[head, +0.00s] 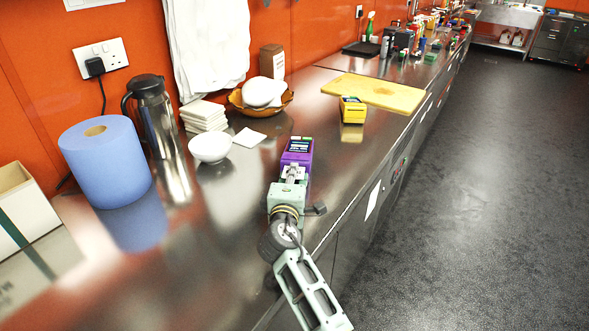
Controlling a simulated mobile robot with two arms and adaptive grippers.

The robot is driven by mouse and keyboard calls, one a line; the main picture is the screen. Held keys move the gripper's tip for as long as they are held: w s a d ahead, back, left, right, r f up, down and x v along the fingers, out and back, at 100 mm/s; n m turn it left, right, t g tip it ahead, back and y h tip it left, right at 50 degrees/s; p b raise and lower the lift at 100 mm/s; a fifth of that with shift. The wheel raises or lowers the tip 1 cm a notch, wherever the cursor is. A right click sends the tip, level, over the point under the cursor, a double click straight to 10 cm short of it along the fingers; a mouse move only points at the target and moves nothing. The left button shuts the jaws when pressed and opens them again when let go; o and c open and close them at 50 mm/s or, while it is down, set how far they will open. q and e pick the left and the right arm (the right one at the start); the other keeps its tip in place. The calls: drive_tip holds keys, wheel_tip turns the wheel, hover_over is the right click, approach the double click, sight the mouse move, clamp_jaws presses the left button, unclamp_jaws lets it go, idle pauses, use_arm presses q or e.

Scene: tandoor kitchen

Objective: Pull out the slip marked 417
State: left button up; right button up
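My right gripper (292,178) reaches out over the steel counter, its fingertips at the near end of a small purple box-shaped thing (300,147) with a dark, printed top. The fingers are small here, and I cannot tell whether they are open, shut or touching the purple thing. A similar yellow box-shaped thing (352,110) stands farther along the counter. I cannot read 417 anywhere, and I cannot make out which paper is the marked slip. My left gripper is not in view.
On the steel counter (215,265) stand a blue paper roll (104,162), a dark-topped flask (152,115), a white bowl (210,147), stacked white squares (204,115) and a flat white square (249,137). A yellow board (385,92) lies beyond. The dark floor (470,200) is clear.

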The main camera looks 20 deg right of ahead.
clamp_jaws()
drive_tip(key=shift+s, duration=0.1)
drive_tip(key=shift+s+a, duration=0.35)
drive_tip(key=shift+s, duration=0.25)
drive_tip(key=shift+p+v, duration=0.65)
drive_tip(key=shift+v, duration=1.35)
drive_tip(key=r+p, duration=0.1)
drive_tip(key=s+r+p, duration=0.1)
drive_tip(key=r+p, duration=0.1)
drive_tip(key=s+r+p, duration=0.1)
drive_tip(key=r, duration=0.1)
drive_tip(key=shift+a+r+p, duration=0.1)
drive_tip(key=shift+a+p, duration=0.3)
